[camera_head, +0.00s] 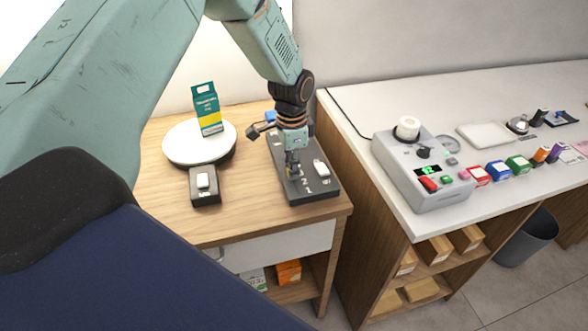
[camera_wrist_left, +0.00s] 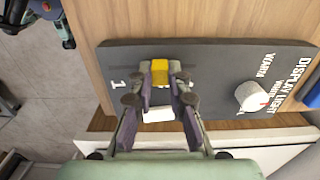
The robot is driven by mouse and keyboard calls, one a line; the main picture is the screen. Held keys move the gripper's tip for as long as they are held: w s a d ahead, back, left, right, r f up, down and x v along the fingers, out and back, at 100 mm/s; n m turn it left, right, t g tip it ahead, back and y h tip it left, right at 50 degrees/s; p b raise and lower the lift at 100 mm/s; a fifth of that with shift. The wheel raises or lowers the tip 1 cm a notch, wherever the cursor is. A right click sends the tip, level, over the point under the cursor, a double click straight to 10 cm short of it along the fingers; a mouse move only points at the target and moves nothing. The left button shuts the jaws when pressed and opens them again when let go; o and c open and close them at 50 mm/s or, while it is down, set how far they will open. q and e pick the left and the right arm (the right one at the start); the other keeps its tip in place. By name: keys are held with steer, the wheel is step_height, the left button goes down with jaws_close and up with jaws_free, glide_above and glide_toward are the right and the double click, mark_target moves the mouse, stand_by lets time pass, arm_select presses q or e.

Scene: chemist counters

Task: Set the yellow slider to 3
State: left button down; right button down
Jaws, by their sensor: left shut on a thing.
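A dark control panel (camera_head: 308,192) lies on the wooden counter and fills much of the left wrist view (camera_wrist_left: 215,65). The yellow slider (camera_wrist_left: 160,72) shows there as a small block. My left gripper (camera_head: 292,168) reaches down onto the panel from above. In the left wrist view its fingertips (camera_wrist_left: 160,78) are closed on both sides of the yellow slider. A numeral 1 (camera_wrist_left: 118,84) stands left of the slider. In the head view a 2 and a 1 show beside the gripper. The fingers hide the other marks, so the exact setting is unclear. My right gripper is out of view.
A white knob (camera_wrist_left: 250,96) sits on the panel near the "DISPLAY LIGHT" label. Left of the panel stand a round white plate (camera_head: 180,150) with a green box (camera_head: 207,108) and a small dark switch box (camera_head: 205,190). A grey device (camera_head: 420,170) stands on the right counter.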

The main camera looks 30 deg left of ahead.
arm_select(q)
steer(key=shift+w+a, duration=0.2)
steer(key=shift+a, duration=0.05)
steer(key=c, duration=1.6)
jaws_free()
steer(key=o, duration=0.3)
steer(key=shift+s+d+r, duration=0.1)
steer(key=shift+s, duration=0.05)
step_height(320, 180, up, 12)
